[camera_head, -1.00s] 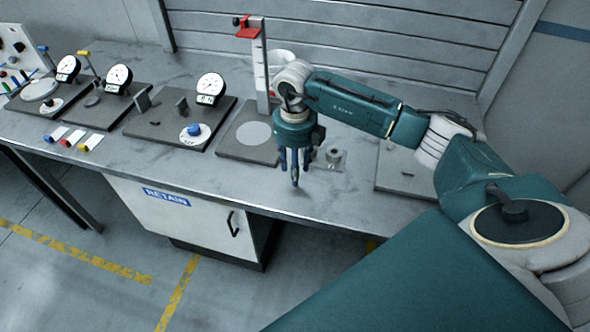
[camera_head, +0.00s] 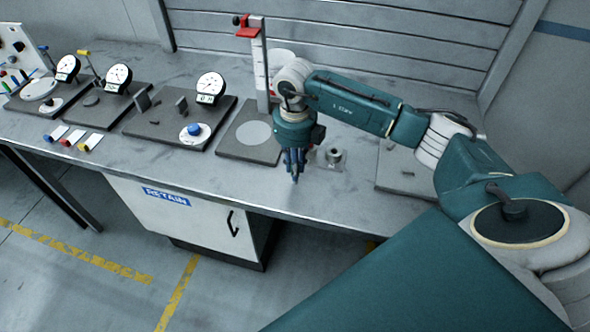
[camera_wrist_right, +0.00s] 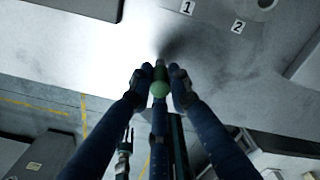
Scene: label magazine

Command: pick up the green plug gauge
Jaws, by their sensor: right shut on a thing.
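The green plug gauge (camera_wrist_right: 160,89) shows in the right wrist view, upright between my right fingertips, with its round green end toward the camera and a darker tip beyond it. My right gripper (camera_wrist_right: 161,82) is shut on it, the fingers touching it from both sides. In the head view my right gripper (camera_head: 294,170) points down near the front edge of the bench, and its fingers hide the gauge there. I cannot tell whether the gauge still touches the bench.
The grey bench (camera_head: 235,185) is clear left of my right gripper. A small metal cylinder (camera_head: 335,157) stands close to its right. A height stand (camera_head: 261,70) on a dark plate is behind. Dial gauges (camera_head: 210,88) stand to the left.

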